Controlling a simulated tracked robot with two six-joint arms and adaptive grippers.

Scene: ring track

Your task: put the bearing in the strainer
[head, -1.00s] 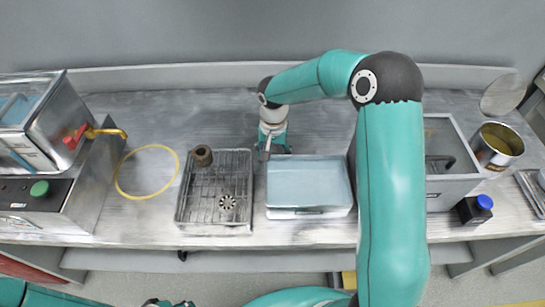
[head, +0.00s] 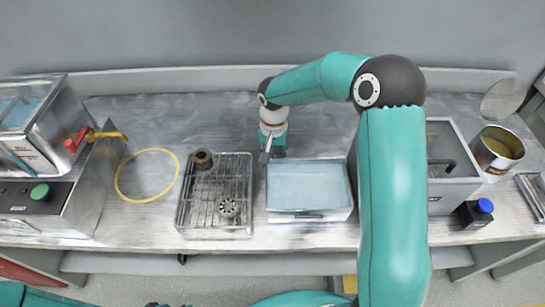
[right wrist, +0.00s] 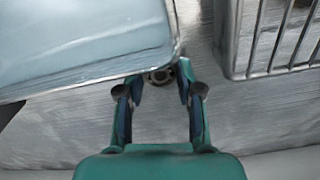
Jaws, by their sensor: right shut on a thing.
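The bearing (right wrist: 160,76), a small dark metal ring, is between the fingertips of my right gripper (right wrist: 161,82) in the right wrist view. The gripper is shut on it, low over the bench beside the blue-filled basin. In the head view my right gripper (head: 267,155) is at the basin's back left corner; the bearing is too small to make out there. The wire basket (head: 247,190), which looks like the strainer, stands left of the gripper. Its edge shows at the upper right in the right wrist view (right wrist: 232,40). My left gripper's fingers are out of view.
The basin (head: 308,215) stands right of the basket, with a narrow gap between. The bench behind is clear.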

